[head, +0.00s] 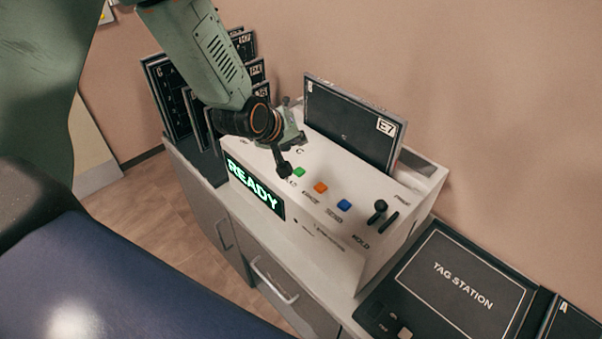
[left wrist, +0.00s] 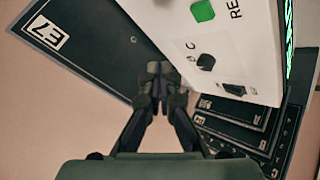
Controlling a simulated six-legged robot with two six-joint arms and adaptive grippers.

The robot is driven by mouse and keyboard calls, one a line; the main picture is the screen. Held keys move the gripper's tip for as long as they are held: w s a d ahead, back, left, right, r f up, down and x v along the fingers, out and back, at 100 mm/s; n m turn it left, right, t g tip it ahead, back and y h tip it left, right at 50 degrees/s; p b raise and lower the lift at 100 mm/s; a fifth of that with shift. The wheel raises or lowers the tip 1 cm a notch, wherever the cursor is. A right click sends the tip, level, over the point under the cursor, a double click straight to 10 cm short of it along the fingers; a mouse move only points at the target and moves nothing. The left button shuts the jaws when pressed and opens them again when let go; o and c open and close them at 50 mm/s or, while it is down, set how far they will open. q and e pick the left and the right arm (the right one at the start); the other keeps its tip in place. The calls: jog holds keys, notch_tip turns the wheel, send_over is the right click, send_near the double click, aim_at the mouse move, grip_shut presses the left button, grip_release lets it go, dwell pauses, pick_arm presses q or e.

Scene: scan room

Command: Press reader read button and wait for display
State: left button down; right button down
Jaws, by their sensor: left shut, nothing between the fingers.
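The reader (head: 335,225) is a white box on the cabinet, with green READY letters on its front display (head: 254,187). Its top has a green button (head: 299,172), an orange button (head: 321,187) and a blue button (head: 344,205). The green button's label is partly hidden; the left wrist view shows the green button (left wrist: 203,10) beside letters starting "RE". My left gripper (head: 284,170) is shut and empty above the reader's left end, close to the green button. Contact cannot be told. My right gripper is out of view.
Several dark plates (head: 170,100) stand in a rack left of the reader. A lever and slot (head: 378,212) marked HOLD are at the reader's right. The dark tag station (head: 460,285) lies on the counter further right. A wall stands close behind.

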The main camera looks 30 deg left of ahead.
pick_arm(q)
jog(key=b, duration=0.4)
send_over(297, 172)
notch_tip(297, 172, down, 6)
jog(key=shift+r, duration=0.1)
jog(key=shift+d+f+b, duration=0.15)
jog(key=shift+f+b, duration=0.25)
jog(key=shift+f, duration=0.15)
jog(key=shift+s+a, duration=0.1)
jog(key=shift+a, duration=0.15)
jog(key=shift+d, duration=0.25)
jog(key=shift+a, duration=0.2)
jog(key=shift+d, duration=0.15)
jog(key=shift+f, duration=0.1)
